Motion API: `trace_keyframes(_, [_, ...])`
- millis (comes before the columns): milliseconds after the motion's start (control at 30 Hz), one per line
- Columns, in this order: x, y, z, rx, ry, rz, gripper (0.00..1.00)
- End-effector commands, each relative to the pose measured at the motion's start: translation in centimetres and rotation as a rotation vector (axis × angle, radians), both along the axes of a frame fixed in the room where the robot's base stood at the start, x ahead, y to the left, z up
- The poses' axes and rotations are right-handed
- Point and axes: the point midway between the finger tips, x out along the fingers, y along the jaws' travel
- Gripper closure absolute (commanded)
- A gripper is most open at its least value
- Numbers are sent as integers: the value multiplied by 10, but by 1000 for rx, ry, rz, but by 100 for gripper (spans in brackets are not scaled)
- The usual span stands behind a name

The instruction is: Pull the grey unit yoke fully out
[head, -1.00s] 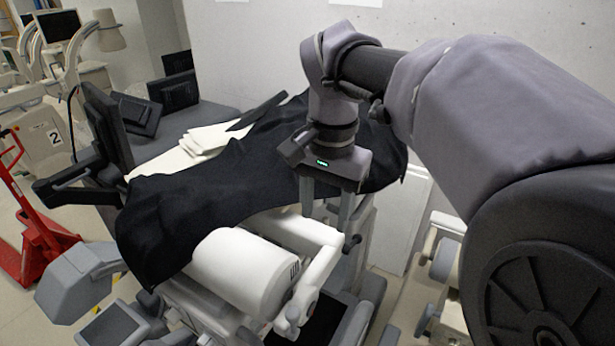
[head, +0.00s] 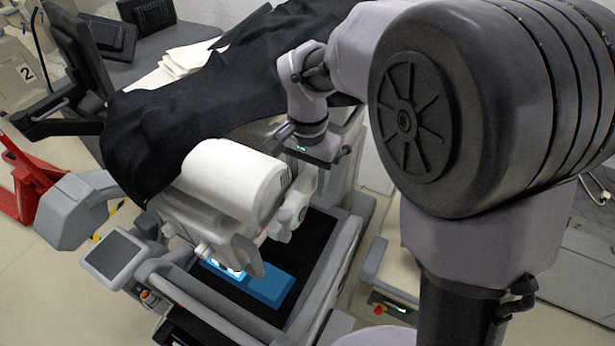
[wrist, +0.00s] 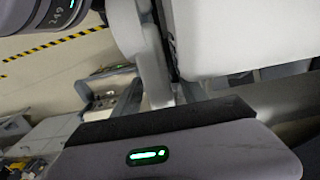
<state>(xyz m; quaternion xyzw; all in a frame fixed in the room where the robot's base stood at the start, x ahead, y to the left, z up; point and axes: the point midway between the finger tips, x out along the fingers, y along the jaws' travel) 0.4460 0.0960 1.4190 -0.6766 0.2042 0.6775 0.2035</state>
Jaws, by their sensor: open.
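A cart unit with a white drum (head: 235,182) stands partly under a black cloth (head: 165,140). Grey-white arms (head: 300,195) sit at the drum's right end; I cannot tell for sure which part is the grey unit yoke. My gripper (head: 316,150) is at the drum's right, behind its end, near the cloth's edge. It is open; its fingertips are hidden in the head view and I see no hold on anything.
A dark tray with a grey rim (head: 345,262) lies below the drum, holding a blue panel (head: 270,287). A grey angular head (head: 75,210) and a small screen (head: 112,255) stand at left. A red pallet truck (head: 25,180) is far left.

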Motion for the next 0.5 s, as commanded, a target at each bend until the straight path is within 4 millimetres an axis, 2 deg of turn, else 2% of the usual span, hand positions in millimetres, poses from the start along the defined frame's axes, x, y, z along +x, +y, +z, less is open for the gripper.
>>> trace_keyframes(333, [0,0,-4,1,-1,-1,52])
trace_keyframes(500, [0,0,-4,1,-1,-1,85])
